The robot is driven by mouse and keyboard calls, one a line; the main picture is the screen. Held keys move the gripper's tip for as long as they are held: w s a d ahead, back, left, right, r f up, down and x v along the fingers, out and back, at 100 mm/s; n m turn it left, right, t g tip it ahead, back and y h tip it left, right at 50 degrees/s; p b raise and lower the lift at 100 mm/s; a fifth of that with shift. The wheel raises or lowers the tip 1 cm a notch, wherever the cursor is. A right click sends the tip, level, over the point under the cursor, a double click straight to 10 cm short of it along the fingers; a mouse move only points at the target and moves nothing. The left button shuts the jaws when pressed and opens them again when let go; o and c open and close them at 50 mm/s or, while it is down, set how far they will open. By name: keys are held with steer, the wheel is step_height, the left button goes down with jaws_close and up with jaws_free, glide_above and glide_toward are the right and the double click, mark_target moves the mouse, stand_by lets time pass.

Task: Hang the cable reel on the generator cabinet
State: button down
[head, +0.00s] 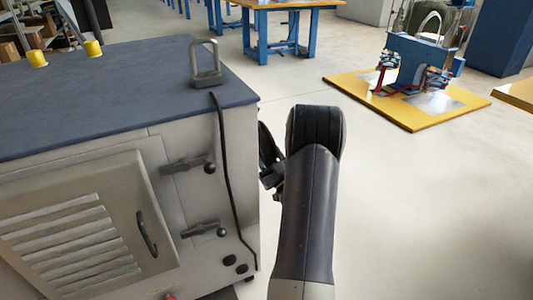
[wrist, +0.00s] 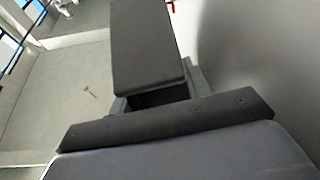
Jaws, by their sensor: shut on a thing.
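The generator cabinet (head: 190,150), a grey box with a dark blue-grey top, fills the left of the head view. My arm stands just right of its right front edge. My gripper (head: 270,172) is mostly hidden behind my arm, close to the cabinet's right side. It appears shut on a dark thing, probably the cable reel (head: 266,146), of which only a dark curved sliver shows. In the wrist view, dark gripper parts (wrist: 155,75) fill the middle and bottom. A smooth pale grey surface, probably the cabinet side (wrist: 260,60), is close at the right. Any contact with it is hidden.
A padlock-shaped metal object (head: 206,66) stands on the cabinet top, and a black cable (head: 224,150) hangs down the front. Front latches (head: 190,164) stick out. A yellow platform (head: 405,98) with a blue machine stands at back right. The floor on the right is clear.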

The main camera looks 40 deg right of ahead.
steer(key=shift+r, duration=0.15)
steer(key=c, duration=0.6)
jaws_free()
steer(key=shift+c, duration=0.2)
steer(key=shift+f, duration=0.25)
steer(key=v, duration=1)
steer(key=shift+s+p, duration=0.35)
steer(key=shift+s, duration=0.05)
